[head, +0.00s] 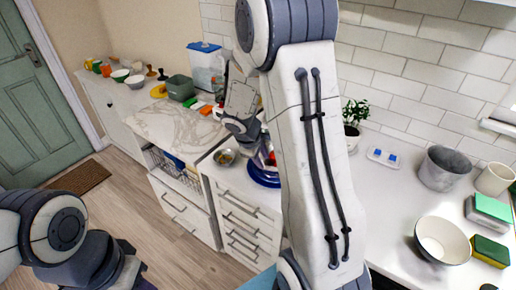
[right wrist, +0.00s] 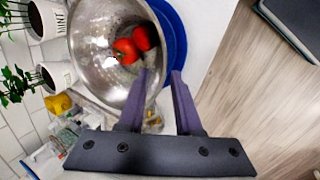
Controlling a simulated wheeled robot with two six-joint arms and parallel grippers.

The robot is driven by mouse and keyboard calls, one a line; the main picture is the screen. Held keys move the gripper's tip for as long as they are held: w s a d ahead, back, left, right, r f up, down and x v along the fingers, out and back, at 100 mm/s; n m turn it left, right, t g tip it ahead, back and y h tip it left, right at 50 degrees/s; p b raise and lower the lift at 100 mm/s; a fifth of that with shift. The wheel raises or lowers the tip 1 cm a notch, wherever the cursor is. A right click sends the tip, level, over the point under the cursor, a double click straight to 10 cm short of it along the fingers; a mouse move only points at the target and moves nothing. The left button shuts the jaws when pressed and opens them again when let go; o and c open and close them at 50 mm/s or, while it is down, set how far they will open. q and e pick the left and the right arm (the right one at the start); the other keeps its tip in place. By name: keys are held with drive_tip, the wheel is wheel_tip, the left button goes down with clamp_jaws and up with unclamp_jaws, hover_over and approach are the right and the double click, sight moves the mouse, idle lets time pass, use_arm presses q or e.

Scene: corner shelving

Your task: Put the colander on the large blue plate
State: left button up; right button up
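The colander (right wrist: 92,48) is a shiny metal bowl holding red tomatoes (right wrist: 125,50) in the right wrist view. The large blue plate (right wrist: 174,32) shows as a crescent under its right side; I cannot tell whether they touch. My right gripper (right wrist: 160,73) is open at the colander's rim, one finger over the inside and one outside over the blue plate, with gaps beside the rim. In the head view the blue plate (head: 262,178) is on the counter, and my arm hides most of the colander. Part of my left gripper (head: 125,268) shows low at the left; its fingers are unclear.
A small metal bowl (head: 224,157) sits on the counter left of the plate. A green bin (head: 180,88) and several dishes stand farther back. At the right are a grey pot (head: 443,168), a white bowl (head: 441,241) and a potted plant (head: 354,117).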

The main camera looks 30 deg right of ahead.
drive_tip(key=w+v, duration=0.1)
drive_tip(key=v, duration=0.5)
drive_tip(key=s+a+r+y, duration=0.1)
drive_tip(key=s+a, duration=0.3)
drive_tip(key=a, duration=0.3)
drive_tip(key=s+a+r+y, duration=0.1)
drive_tip(key=s+a+r, duration=0.15)
drive_tip(key=a, duration=0.45)
drive_tip(key=s+a+n+g+y+b, duration=0.1)
drive_tip(key=s+a+y, duration=0.2)
drive_tip(key=s+a, duration=0.9)
drive_tip(key=shift+s+a+f+g, duration=0.25)
drive_tip(key=shift+s+f+g, duration=0.15)
drive_tip(key=shift+s, duration=1.9)
